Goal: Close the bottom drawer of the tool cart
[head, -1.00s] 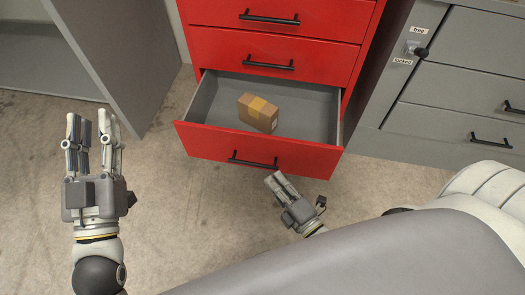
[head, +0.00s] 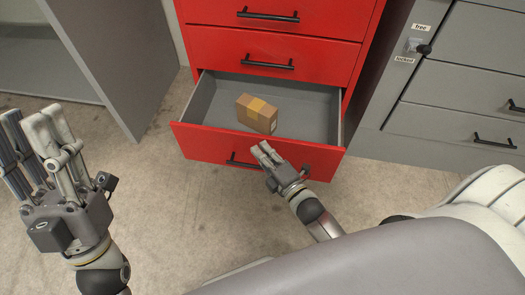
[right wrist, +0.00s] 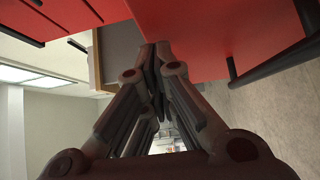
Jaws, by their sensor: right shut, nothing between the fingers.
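The red tool cart (head: 345,22) stands at the top centre of the head view. Its bottom drawer (head: 205,142) is pulled out, with a grey inside and a black bar handle (head: 243,163) on its front. My right gripper (head: 265,149) is shut and empty at the drawer front, its fingers hiding part of the handle. In the right wrist view its fingertips (right wrist: 157,50) are together by the red drawer front (right wrist: 225,28); I cannot tell whether they touch it. My left gripper (head: 32,150) is open and empty at the left, away from the cart.
A small cardboard box (head: 256,115) lies inside the open drawer. A grey cabinet (head: 450,95) with a lock labelled free and locked stands on the right. An open grey door (head: 115,55) stands on the left. The concrete floor (head: 160,200) before the drawer is clear.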

